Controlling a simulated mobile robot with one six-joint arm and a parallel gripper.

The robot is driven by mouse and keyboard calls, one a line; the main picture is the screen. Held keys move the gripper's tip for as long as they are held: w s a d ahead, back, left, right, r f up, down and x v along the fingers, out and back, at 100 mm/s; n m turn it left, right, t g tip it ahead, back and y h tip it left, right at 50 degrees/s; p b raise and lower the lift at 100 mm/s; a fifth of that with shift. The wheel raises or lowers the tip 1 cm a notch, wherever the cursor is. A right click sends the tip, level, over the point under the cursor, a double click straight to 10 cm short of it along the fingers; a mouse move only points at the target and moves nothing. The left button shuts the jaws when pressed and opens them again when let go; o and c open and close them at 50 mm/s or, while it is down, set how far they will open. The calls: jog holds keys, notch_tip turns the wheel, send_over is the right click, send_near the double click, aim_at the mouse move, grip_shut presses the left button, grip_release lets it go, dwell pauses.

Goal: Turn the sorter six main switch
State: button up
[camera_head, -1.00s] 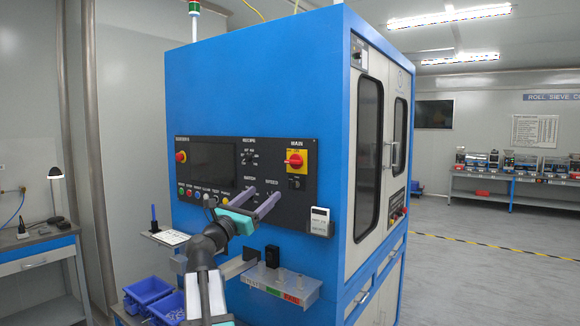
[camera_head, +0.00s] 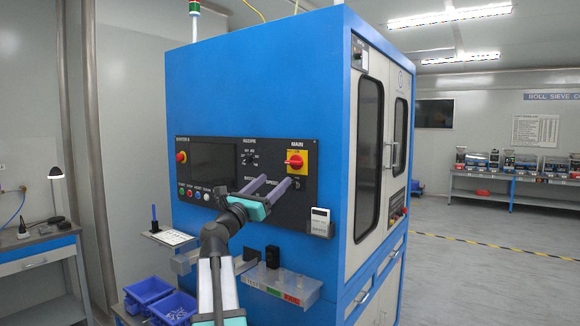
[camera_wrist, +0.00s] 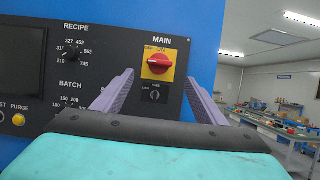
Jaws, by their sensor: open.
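The main switch (camera_head: 295,161) is a red rotary handle on a yellow square plate, at the right of the black control panel (camera_head: 213,155) on the blue sorter cabinet. In the wrist view the main switch (camera_wrist: 158,64) shows between my two fingers, with its red handle lying roughly level under the word MAIN. My gripper (camera_head: 272,183) is open and empty, below and left of the switch in the head view. Its purple fingers also show in the wrist view (camera_wrist: 157,95). They appear apart from the switch. A small black key-type switch (camera_wrist: 155,94) sits just below the main switch.
The recipe dial (camera_wrist: 73,53) and several buttons are left of the switch. A white handheld box (camera_head: 320,222) hangs at the panel's lower right. A shelf (camera_head: 282,285) juts out below, with a black block on it. Blue bins (camera_head: 150,290) stand lower left.

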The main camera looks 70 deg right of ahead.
aim_at(294, 163)
jog(key=p+x, duration=0.2)
jog(key=x, duration=0.9)
jog(key=c, duration=1.1)
